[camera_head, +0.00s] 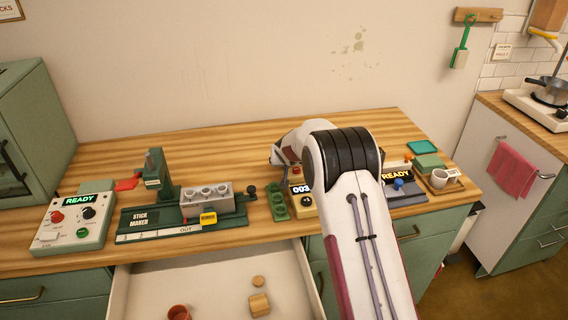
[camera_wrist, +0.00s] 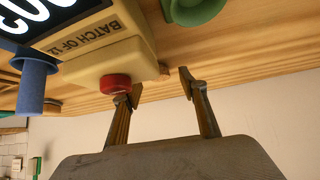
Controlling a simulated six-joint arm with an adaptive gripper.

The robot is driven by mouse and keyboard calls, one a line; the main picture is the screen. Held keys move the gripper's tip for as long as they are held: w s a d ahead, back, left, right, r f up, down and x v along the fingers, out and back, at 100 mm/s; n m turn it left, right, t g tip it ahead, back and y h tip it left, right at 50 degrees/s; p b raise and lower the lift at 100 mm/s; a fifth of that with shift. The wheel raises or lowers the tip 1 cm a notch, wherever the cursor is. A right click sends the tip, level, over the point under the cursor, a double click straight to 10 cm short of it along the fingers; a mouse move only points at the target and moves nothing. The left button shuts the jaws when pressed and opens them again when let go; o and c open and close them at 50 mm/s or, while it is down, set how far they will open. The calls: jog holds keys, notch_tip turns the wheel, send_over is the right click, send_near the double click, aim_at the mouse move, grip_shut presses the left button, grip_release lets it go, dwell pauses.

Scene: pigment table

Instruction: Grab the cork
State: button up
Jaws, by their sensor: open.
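I cannot tell for sure which thing is the cork. A small tan piece (camera_wrist: 164,72) shows at the edge of the beige counter box (camera_wrist: 130,58) in the wrist view, just beyond my fingertips. A small round tan disc (camera_head: 258,281) lies in the open drawer in the head view, beside a light wooden block (camera_head: 259,304). My gripper (camera_wrist: 160,82) is open, with nothing between its two fingers. The left finger in the wrist view is close to the box's red button (camera_wrist: 115,84); contact cannot be told. In the head view my arm hides much of the box.
The open drawer (camera_head: 140,292) also holds a reddish cup (camera_head: 179,313). The green stick maker (camera_head: 160,205) and a control box (camera_head: 72,222) stand on the left of the wooden counter (camera_head: 240,140). A green mould (camera_head: 277,202) and a tray with a cup (camera_head: 440,178) flank my arm.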

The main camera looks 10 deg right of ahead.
jog(key=shift+x, duration=1.05)
jog(key=c, duration=0.8)
